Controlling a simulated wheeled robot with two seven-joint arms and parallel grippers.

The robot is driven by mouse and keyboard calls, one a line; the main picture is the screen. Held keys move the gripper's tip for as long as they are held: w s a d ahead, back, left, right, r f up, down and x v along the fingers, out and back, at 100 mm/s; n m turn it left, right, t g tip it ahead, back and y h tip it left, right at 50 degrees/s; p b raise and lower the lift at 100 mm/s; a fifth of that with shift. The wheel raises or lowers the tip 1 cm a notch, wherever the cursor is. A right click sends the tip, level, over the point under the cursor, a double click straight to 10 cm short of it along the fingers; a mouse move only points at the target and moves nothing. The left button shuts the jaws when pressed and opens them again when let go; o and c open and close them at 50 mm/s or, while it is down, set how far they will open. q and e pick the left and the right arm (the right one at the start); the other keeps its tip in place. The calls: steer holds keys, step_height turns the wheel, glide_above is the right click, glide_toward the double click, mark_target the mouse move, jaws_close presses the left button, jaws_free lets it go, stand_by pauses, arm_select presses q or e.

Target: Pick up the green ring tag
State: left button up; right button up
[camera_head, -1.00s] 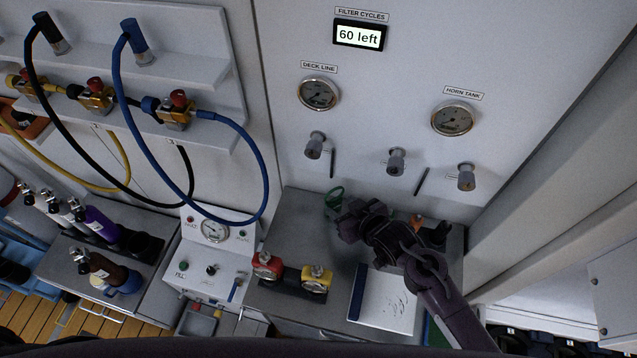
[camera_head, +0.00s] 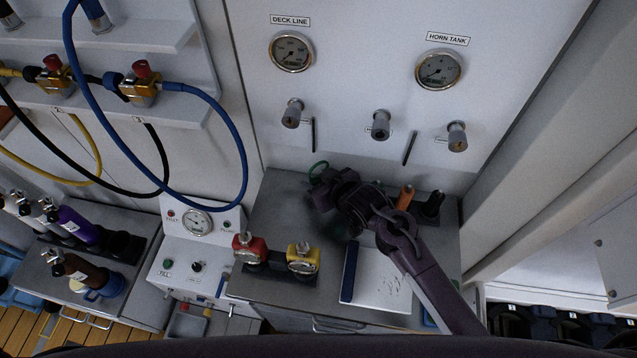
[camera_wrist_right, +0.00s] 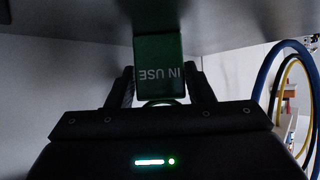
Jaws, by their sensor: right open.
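The green ring tag (camera_head: 318,169) is at the back of the grey counter, mostly hidden behind my right gripper in the head view. In the right wrist view the tag (camera_wrist_right: 159,68) shows as a green block with "IN USE" upside down and a curved ring part below it. My right gripper (camera_head: 320,186) is right at the tag. In the wrist view its dark fingers (camera_wrist_right: 163,80) are open, one on each side of the tag. I cannot tell whether either finger touches it. My left gripper is not in view.
A white notepad (camera_head: 382,278) lies under my right forearm. An orange item (camera_head: 405,197) and a black item (camera_head: 432,206) stand right of the gripper. The wall panel with knobs (camera_head: 380,125) rises behind.

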mark_target(318, 164)
steer(key=shift+c, duration=1)
steer(key=c, duration=0.5)
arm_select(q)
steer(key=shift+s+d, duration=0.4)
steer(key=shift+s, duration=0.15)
arm_select(e)
steer(key=shift+r, duration=0.5)
step_height(318, 164, up, 6)
steer(key=shift+f+b, duration=0.2)
steer(key=shift+b, duration=0.7)
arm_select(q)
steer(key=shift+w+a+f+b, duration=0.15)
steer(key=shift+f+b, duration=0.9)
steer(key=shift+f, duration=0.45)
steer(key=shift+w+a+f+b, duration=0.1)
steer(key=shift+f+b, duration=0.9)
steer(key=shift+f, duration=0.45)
arm_select(e)
steer(key=shift+s+d+r, duration=0.1)
steer(key=shift+s+d, duration=1.55)
steer(key=shift+s, duration=0.85)
steer(key=shift+s+d+r, duration=0.1)
steer(key=shift+s+d, duration=1.55)
steer(key=shift+s, duration=0.85)
steer(key=shift+s+d, duration=1.65)
steer(key=shift+s, duration=0.85)
